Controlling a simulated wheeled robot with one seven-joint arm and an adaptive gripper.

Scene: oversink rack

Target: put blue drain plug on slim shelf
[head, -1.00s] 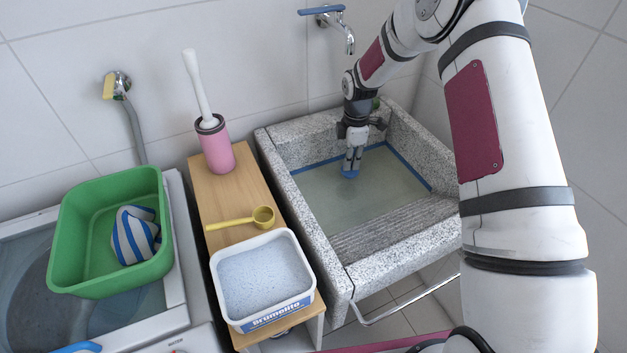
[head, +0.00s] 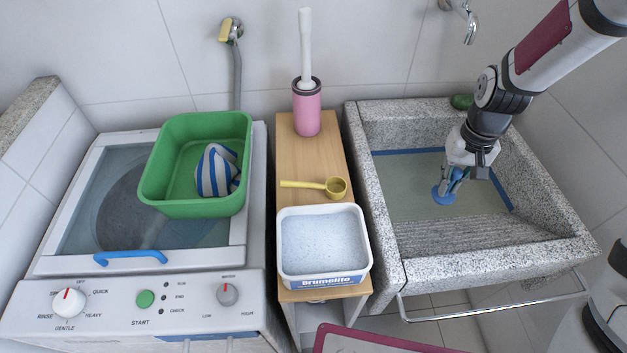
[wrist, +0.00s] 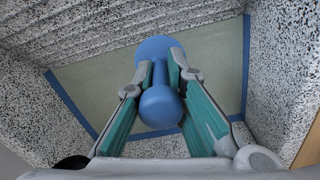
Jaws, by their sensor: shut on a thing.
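The blue drain plug (head: 442,196) is in the stone sink (head: 422,262), its flat disc pointing down. In the wrist view, the plug's round knob and stem (wrist: 160,105) sit between the two fingers. My gripper (head: 455,180) is shut on it, pointing down inside the basin. I cannot tell how far the disc is above the sink bottom. The slim shelf (head: 302,158) is the narrow wooden unit left of the sink, with a bare patch of wood between the brush holder and the yellow scoop.
A green basin (head: 178,207) with a striped cloth (head: 214,172) sits on the washing machine. The sink's raised stone wall borders the shelf.

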